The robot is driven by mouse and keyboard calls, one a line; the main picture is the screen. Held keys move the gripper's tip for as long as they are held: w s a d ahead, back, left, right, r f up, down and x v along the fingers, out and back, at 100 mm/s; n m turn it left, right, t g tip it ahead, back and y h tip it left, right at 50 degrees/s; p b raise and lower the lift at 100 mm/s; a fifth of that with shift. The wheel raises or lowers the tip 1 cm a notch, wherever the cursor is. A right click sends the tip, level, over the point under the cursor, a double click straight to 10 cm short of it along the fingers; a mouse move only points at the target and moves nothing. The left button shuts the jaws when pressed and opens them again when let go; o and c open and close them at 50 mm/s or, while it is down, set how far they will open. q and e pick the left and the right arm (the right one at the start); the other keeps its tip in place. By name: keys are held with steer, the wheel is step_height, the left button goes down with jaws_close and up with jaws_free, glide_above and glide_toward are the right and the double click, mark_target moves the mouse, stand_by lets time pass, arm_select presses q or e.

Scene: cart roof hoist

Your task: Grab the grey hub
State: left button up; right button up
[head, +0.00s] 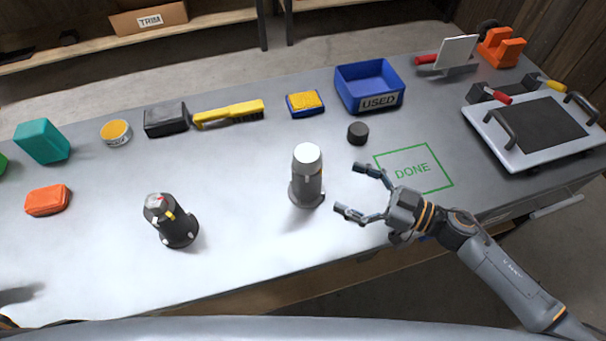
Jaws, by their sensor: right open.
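The grey hub (307,190) appears to be the upright grey cylinder with a white rounded top, standing on the grey workbench (250,240) near the middle of the head view. A dark, shorter, tilted-looking stand (171,222) with a red and yellow detail is to its left. My right gripper (349,189) is open and empty, just right of the hub. Its two fingers point left toward the hub, with a small gap between them and it. My left gripper is not in view.
A black puck (358,133) and the green DONE outline (413,169) lie behind my right gripper. Along the back are a blue USED bin (369,86), sponge (305,103), yellow brush (229,113) and black block (166,118). A white plate with handles (535,130) sits right.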

mark_target(320, 175)
steer(key=x, duration=0.7)
steer(key=p+x, duration=0.1)
steer(key=x, duration=0.2)
steer(key=shift+w+a, duration=0.1)
steer(key=shift+w, duration=0.35)
steer(key=c, duration=1.6)
steer(key=shift+r, duration=0.15)
jaws_close()
